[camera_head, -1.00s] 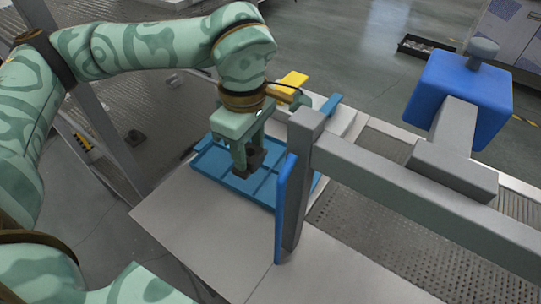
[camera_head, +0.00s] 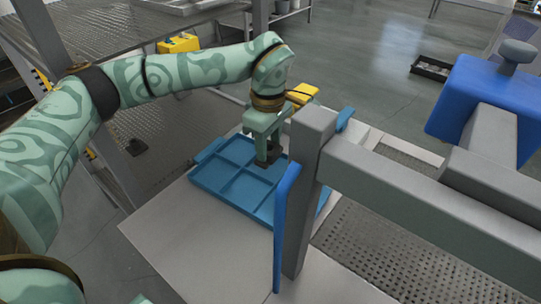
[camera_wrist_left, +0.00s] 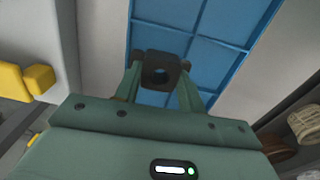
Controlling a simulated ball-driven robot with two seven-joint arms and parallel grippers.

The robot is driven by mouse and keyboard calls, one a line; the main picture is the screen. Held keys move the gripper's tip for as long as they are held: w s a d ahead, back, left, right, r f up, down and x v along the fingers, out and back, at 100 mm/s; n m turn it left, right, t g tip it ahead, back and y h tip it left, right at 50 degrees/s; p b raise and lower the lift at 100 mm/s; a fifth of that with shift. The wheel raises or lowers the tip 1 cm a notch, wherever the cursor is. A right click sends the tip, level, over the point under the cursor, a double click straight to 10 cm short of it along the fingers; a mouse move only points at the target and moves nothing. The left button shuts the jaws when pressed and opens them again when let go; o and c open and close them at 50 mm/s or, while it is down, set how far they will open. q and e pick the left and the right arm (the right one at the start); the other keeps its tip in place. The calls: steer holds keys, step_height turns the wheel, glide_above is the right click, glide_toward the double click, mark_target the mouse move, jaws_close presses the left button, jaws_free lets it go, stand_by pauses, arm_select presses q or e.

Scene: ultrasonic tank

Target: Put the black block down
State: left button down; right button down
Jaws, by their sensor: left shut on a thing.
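The black block (camera_wrist_left: 160,72) is between the fingertips of my left gripper (camera_wrist_left: 158,80) in the left wrist view, with a round hole or recess in its face. In the head view my left gripper (camera_head: 268,158) is shut on it, over the far part of the blue divided tray (camera_head: 222,180). The tray's compartments also show in the left wrist view (camera_wrist_left: 205,22), beyond the block. I cannot tell whether the block touches the tray. My right gripper is not in view.
A grey post and rail (camera_head: 420,195) with a blue handle (camera_head: 283,225) stands at the tray's right. A blue box-shaped part (camera_head: 465,105) is at upper right. A yellow object (camera_head: 302,93) is behind my left gripper. The pale bench top (camera_head: 185,225) in front is clear.

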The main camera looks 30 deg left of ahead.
mark_target(269, 146)
arm_select(q)
steer(key=f, duration=0.1)
steer(key=f+b, duration=0.2)
steer(key=f, duration=0.1)
steer(key=shift+w+a+f, duration=0.1)
steer(key=shift+w+a, duration=0.05)
steer(key=shift+w, duration=0.2)
steer(key=shift+s+r, duration=0.1)
steer(key=shift+r, duration=0.1)
steer(key=c, duration=1.1)
jaws_free()
steer(key=shift+f, duration=0.15)
step_height(269, 146, up, 12)
steer(key=p, duration=0.4)
steer(key=shift+r+p, duration=0.2)
steer(key=shift+p, duration=0.2)
steer(key=shift+f, duration=0.1)
